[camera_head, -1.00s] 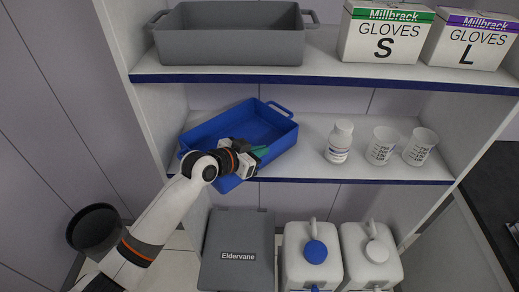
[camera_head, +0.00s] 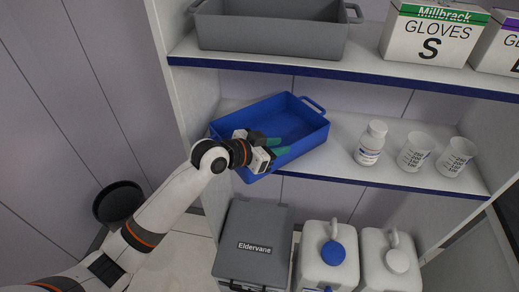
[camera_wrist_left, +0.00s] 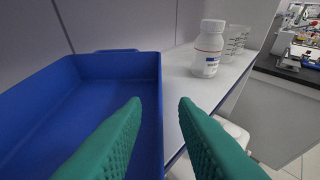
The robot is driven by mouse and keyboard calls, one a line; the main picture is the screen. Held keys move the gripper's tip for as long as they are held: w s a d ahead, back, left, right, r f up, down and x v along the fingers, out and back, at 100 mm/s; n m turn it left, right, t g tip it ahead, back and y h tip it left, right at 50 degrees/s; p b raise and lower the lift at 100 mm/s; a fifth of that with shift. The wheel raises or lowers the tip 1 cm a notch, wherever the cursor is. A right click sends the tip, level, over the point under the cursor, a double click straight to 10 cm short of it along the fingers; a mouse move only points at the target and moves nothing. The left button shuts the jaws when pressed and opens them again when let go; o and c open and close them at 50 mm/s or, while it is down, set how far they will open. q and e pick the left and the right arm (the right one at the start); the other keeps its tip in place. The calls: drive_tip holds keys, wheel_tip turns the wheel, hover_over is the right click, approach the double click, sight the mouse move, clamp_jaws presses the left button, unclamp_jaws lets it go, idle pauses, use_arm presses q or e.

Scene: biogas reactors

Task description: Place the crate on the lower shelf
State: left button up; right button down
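The blue crate (camera_head: 312,136) sits on the shelf board (camera_head: 340,165) below the top one, turned at an angle. Its near corner sticks out past the shelf's front edge. My left gripper (camera_head: 277,145) is at the crate's near side, with its two green fingers apart. In the left wrist view the open fingers (camera_wrist_left: 160,110) point forward, one on each side of the line of the crate's wall (camera_wrist_left: 160,95), with nothing visibly clamped between them. Whether a finger touches the crate cannot be told. My right gripper is not in view.
A white bottle (camera_head: 370,143) and two beakers (camera_head: 415,152) stand right of the crate. A grey crate (camera_head: 270,32) and glove boxes (camera_head: 432,34) are on the top shelf. Below are a grey case (camera_head: 255,240) and white canisters (camera_head: 328,262). A dark bin (camera_head: 118,203) stands left.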

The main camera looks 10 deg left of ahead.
use_arm(q)
drive_tip(key=b+v, duration=0.1)
drive_tip(key=v, duration=0.6)
drive_tip(key=shift+s+a, duration=0.25)
drive_tip(key=shift+s, duration=0.05)
